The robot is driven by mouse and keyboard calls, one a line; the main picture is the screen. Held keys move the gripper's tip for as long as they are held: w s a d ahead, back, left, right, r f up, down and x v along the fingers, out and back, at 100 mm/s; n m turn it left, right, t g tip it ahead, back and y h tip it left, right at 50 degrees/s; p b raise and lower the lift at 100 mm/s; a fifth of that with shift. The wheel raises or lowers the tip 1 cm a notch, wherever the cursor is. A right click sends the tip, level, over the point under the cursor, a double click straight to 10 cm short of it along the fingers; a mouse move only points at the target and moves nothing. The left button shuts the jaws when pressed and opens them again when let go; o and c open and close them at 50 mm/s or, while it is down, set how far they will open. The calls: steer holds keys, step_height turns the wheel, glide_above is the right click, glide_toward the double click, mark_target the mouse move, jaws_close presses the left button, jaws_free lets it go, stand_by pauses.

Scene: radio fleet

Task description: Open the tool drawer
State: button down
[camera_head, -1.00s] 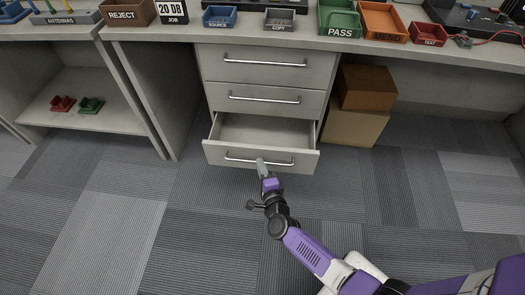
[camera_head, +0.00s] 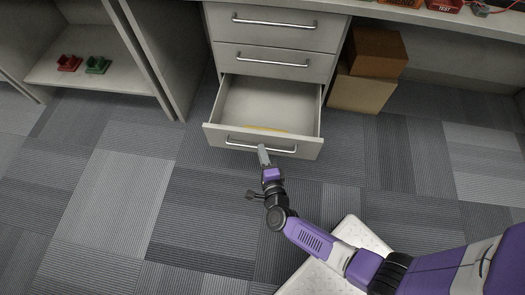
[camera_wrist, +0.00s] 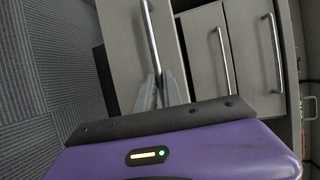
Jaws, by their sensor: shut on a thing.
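The tool drawer (camera_head: 226,136) is the bottom one of three in a grey cabinet, and it stands well out from the front. Something yellow (camera_head: 266,129) shows inside, close behind its front panel; most of it is hidden. My gripper (camera_head: 263,154) is at the bottom drawer's metal bar handle (camera_head: 240,144). In the wrist view my gripper's fingers (camera_wrist: 160,92) are closed around the handle (camera_wrist: 150,40).
Two shut drawers (camera_head: 272,60) are above. Cardboard boxes (camera_head: 375,55) stand right of the cabinet. A red holder (camera_head: 69,63) and a green holder (camera_head: 97,65) sit on a shelf at left. The carpet (camera_head: 110,190) in front is clear at left.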

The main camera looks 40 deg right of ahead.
steer(key=c, duration=1.5)
jaws_free()
steer(key=p+v, duration=0.1)
steer(key=v, duration=0.6)
steer(key=shift+s+a, duration=0.15)
steer(key=shift+s, duration=0.2)
steer(key=shift+r, duration=0.1)
